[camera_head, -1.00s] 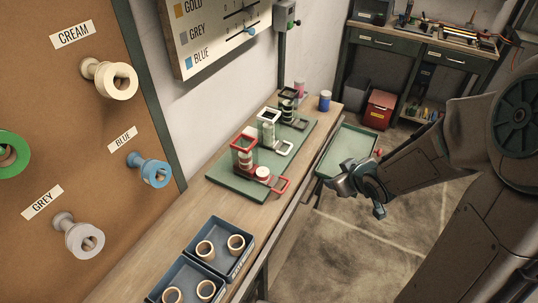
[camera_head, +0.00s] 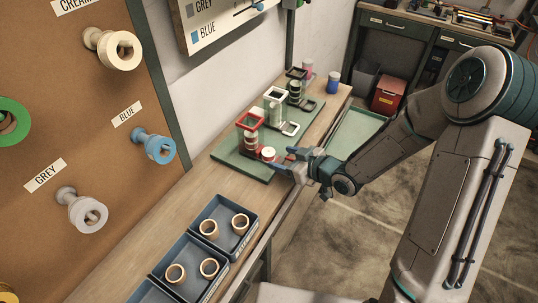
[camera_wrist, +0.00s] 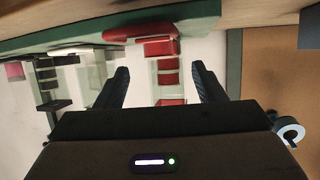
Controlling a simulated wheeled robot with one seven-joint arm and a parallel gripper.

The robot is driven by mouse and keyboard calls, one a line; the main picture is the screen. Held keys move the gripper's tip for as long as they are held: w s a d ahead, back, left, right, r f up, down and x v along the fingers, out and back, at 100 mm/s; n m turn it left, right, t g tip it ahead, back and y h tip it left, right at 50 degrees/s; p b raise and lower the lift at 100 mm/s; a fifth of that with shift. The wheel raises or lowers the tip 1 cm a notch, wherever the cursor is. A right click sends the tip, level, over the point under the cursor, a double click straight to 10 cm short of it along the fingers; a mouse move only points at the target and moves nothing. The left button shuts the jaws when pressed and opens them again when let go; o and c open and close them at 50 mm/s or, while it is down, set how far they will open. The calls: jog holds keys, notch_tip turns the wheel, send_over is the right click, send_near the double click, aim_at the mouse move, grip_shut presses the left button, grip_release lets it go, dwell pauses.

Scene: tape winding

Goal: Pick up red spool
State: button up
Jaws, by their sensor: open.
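On the green board on the bench, the red-marked station has an upright red frame (camera_head: 250,122) with white and red pieces stacked in it. In front of it is a small spool-like piece with a pale top and red below (camera_head: 268,154), which I take for the red spool. My gripper (camera_head: 285,160) is open at its right side, apparently empty. In the upside-down wrist view, red parts (camera_wrist: 168,78) show between and beyond the spread fingers (camera_wrist: 160,82). I cannot tell which of them is the spool, or whether a finger touches it.
A white frame (camera_head: 275,95) and a black frame (camera_head: 296,73) stand farther back on the board. Blue trays (camera_head: 226,208) with cream rings lie nearer. A pegboard (camera_head: 90,120) with spools is at the left. A green tray (camera_head: 352,133) adjoins the bench's right side.

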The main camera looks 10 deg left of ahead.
aim_at(271, 153)
jog(key=x, duration=0.5)
jog(key=shift+w+a+p, duration=0.2)
jog(key=shift+a+p, duration=0.1)
jog(key=shift+p, duration=0.05)
jog(key=c, duration=1.1)
